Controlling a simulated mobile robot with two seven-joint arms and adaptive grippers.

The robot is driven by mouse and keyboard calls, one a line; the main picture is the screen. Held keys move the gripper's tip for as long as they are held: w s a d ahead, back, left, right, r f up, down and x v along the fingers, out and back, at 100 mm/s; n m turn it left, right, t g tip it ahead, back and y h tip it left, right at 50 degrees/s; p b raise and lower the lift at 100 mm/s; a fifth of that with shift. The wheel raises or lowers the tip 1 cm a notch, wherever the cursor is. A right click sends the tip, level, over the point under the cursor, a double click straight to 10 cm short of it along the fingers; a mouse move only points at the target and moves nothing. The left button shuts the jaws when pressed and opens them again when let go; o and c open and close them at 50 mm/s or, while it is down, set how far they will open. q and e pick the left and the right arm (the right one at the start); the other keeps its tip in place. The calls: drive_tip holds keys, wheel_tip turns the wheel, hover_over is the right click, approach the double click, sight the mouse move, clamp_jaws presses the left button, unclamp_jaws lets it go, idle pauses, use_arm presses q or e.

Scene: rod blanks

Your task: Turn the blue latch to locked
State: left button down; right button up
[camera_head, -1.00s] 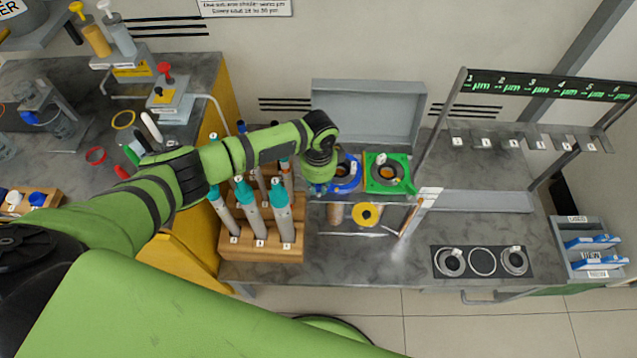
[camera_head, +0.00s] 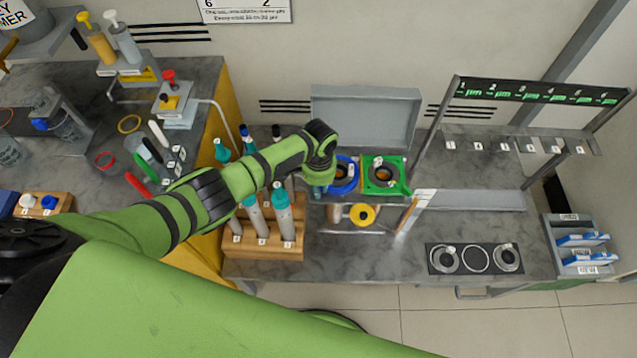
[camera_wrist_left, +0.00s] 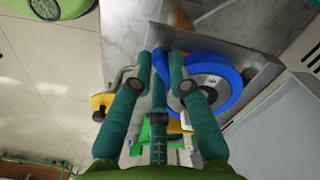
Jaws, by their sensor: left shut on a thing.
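The blue latch (camera_head: 345,175) is a blue ring around a dark round centre on the bench, below the open grey lid. In the left wrist view the blue ring (camera_wrist_left: 232,78) surrounds a metal hub, on the right side of the fingers. My left gripper (camera_head: 318,190) is at the left edge of the ring in the head view. In the left wrist view its teal fingers (camera_wrist_left: 160,75) are close together over the ring's edge, shut on the blue latch. My right gripper is not in view.
A green latch (camera_head: 367,185) sits just right of the blue one. A wooden rack (camera_head: 285,247) with several teal-topped tubes stands left of the gripper. A yellow round piece (camera_head: 362,215) lies in front. A labelled stand (camera_head: 480,128) is at right. The grey lid (camera_head: 365,115) stands behind.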

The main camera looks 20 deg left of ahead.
use_arm(q)
drive_tip(key=shift+n, duration=0.8)
drive_tip(key=shift+p, duration=0.3)
drive_tip(key=c, duration=1.2)
unclamp_jaws()
drive_tip(key=shift+r, duration=0.1)
wheel_tip(320, 180, up, 12)
drive_tip(key=shift+f, duration=0.1)
